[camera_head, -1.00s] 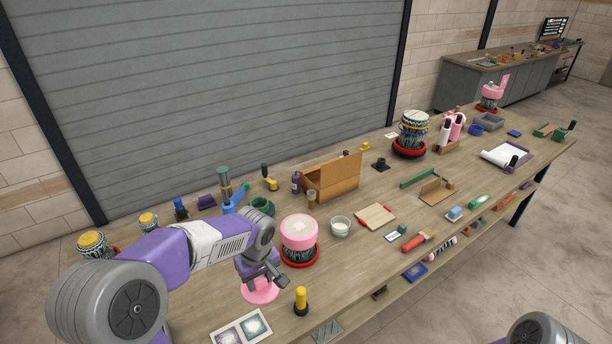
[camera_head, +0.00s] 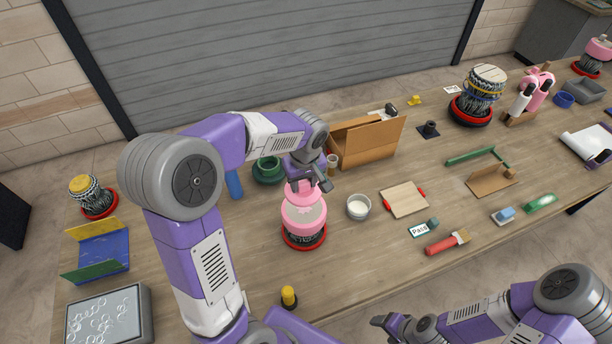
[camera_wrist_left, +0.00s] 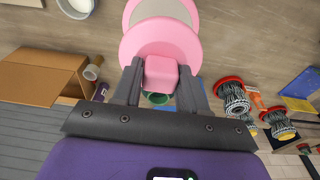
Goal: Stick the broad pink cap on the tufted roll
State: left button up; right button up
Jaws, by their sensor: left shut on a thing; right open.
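The broad pink cap (camera_head: 296,197) is a flat disc with a block-like handle. My left gripper (camera_head: 310,181) is shut on that handle. In the left wrist view, the cap (camera_wrist_left: 160,38) sits between the fingers, disc outward. The tufted roll (camera_head: 305,238) stands upright in a red base, with a pink upper part and a pale top. The cap is over the far part of this top, and I cannot tell whether they touch. In the wrist view, the pale top (camera_wrist_left: 165,10) shows beyond the disc. My right gripper (camera_head: 388,322) is open and empty near the front edge.
A cardboard box (camera_head: 365,140) stands behind to the right. A white bowl (camera_head: 358,207) and a wooden board (camera_head: 403,199) lie right of the roll. A yellow-topped peg (camera_head: 289,296) stands in front. Another roll (camera_head: 480,95) stands at the back right.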

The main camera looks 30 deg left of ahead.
pick_arm(q)
jog(key=shift+w+f+b, duration=0.1)
jog(key=shift+f+b, duration=0.25)
jog(key=shift+f, duration=0.15)
notch_tip(320, 180, down, 6)
jog(key=b, duration=0.4)
jog(key=shift+r, duration=0.25)
jog(key=shift+f+b, duration=0.8)
jog(key=shift+f, duration=0.15)
jog(key=shift+f, duration=0.1)
jog(key=o, duration=1.1)
jog(key=r, duration=0.7)
jog(key=shift+s+d+r, duration=0.25)
jog(key=shift+d+r, duration=0.05)
jog(key=shift+d, duration=0.05)
